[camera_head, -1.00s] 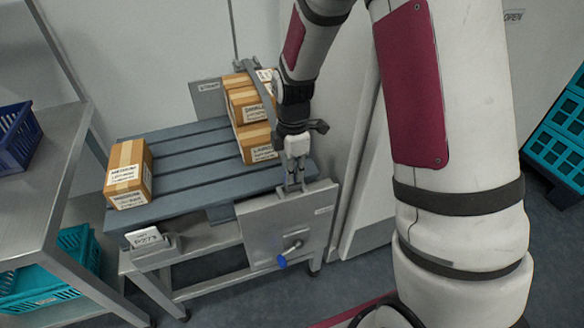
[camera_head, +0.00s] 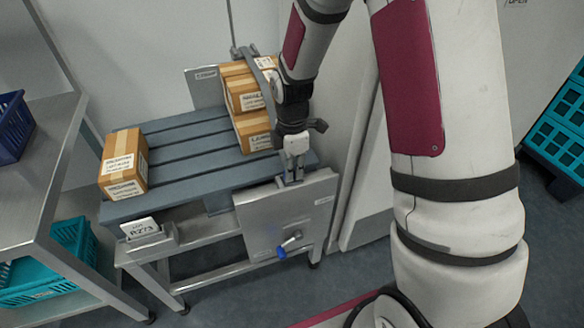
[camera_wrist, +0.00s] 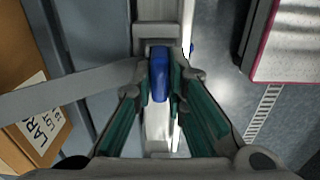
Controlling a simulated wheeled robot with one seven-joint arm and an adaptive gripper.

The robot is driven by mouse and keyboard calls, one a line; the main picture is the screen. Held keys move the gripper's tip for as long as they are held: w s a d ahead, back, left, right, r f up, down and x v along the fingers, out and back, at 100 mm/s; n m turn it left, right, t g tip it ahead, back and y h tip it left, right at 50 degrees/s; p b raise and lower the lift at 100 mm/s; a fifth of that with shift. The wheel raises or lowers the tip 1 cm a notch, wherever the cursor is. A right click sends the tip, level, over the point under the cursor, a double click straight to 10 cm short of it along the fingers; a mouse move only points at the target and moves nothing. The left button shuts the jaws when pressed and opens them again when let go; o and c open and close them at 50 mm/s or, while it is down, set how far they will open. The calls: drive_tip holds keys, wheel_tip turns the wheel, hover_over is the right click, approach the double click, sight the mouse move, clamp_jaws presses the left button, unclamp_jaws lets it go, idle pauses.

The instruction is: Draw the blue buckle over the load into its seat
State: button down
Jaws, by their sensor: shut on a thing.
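The blue buckle (camera_wrist: 160,76) sits between the fingertips of my gripper (camera_wrist: 161,92) in the wrist view, and the gripper is shut on it. A grey strap (camera_wrist: 75,92) runs from the buckle to the left, toward the load. In the head view my gripper (camera_head: 294,176) is low at the near edge of the slatted pallet, by the top of a metal plate (camera_head: 287,215); the buckle is hidden there. The load is a stack of cartons (camera_head: 247,100), with the strap (camera_head: 264,75) passing over it. A grey bracket (camera_wrist: 157,32) lies just beyond the buckle; I cannot tell whether they touch.
A single carton (camera_head: 124,163) stands at the left end of the pallet (camera_head: 190,150). A blue-tipped handle (camera_head: 282,252) sticks out of the metal plate. A lot sign (camera_head: 140,229) stands at the front left corner. A steel table (camera_head: 45,150) is at left, teal crates (camera_head: 565,130) at right.

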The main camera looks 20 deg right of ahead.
drive_tip(key=shift+f, duration=0.15)
drive_tip(key=c, duration=1.5)
unclamp_jaws()
drive_tip(key=shift+c, duration=0.2)
wheel_tip(320, 180, up, 12)
drive_tip(key=s+r+m, duration=0.8)
drive_tip(key=s+r, duration=0.3)
drive_tip(key=s, duration=0.4)
drive_tip(key=s+r+m, duration=0.1)
drive_tip(key=s+m, duration=0.9)
drive_tip(key=s, duration=0.7)
wheel_tip(320, 180, up, 24)
drive_tip(key=t+p, duration=0.4)
drive_tip(key=p, duration=1.8)
drive_tip(key=shift+d+f, duration=0.15)
